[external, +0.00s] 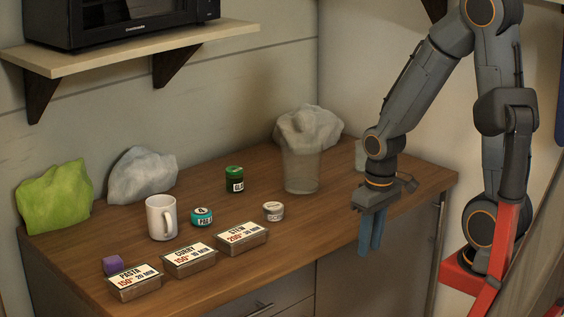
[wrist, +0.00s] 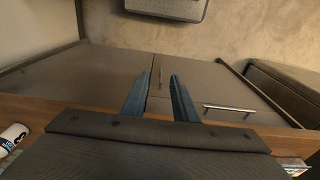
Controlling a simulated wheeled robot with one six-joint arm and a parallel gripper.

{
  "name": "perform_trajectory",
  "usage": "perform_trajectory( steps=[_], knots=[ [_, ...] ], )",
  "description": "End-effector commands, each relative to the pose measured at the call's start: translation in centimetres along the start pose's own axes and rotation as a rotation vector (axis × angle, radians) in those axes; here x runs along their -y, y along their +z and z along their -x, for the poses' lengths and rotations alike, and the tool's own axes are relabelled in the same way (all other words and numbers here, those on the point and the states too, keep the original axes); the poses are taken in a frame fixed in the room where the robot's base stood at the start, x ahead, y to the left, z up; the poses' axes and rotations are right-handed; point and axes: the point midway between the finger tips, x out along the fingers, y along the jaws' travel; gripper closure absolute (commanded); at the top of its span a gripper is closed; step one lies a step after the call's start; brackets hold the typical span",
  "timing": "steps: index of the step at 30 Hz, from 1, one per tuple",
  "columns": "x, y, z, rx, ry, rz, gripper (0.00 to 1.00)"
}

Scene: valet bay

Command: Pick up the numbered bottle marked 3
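In the wrist view, a white bottle (wrist: 13,137) with a dark marking that looks like a 3 lies cut off at the left edge. In the external view, a pale bottle (external: 360,156) stands at the back right of the counter, partly hidden behind my arm; its marking cannot be read there, but it seems to be the same one. My gripper (external: 370,246) points down at the counter's front right edge, in front of and apart from the bottle. In the wrist view its two blue fingers (wrist: 159,78) are apart with nothing between them.
The wooden counter (external: 330,215) holds a clear container (external: 301,172), a green jar (external: 234,180), a teal jar marked 4 (external: 202,217), a small pale jar (external: 273,211), a white mug (external: 160,218), labelled tins (external: 243,238), a purple block (external: 113,265) and crumpled bags (external: 143,174).

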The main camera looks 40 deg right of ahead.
Motion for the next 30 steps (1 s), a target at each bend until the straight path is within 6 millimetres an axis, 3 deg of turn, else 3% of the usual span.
perform_trajectory(
  steps=[2, 7, 17, 20, 23, 30],
  knots=[
    [0.0, 0.0, 0.0, 0.0, 0.0, 0.0, 0.71],
    [0.0, 0.0, 0.0, 0.0, 0.0, 0.0, 0.43],
    [-0.2, -0.5, 0.1, 0.0, 0.0, 0.014, 0.43],
    [-1.1, -2.3, 0.4, 0.004, 0.002, 0.08, 0.43],
    [-3.1, -5.5, 1.0, 0.009, 0.005, 0.208, 0.43],
    [-10.7, -13.9, 2.5, 0.035, 0.002, 0.615, 0.43]
  ],
)
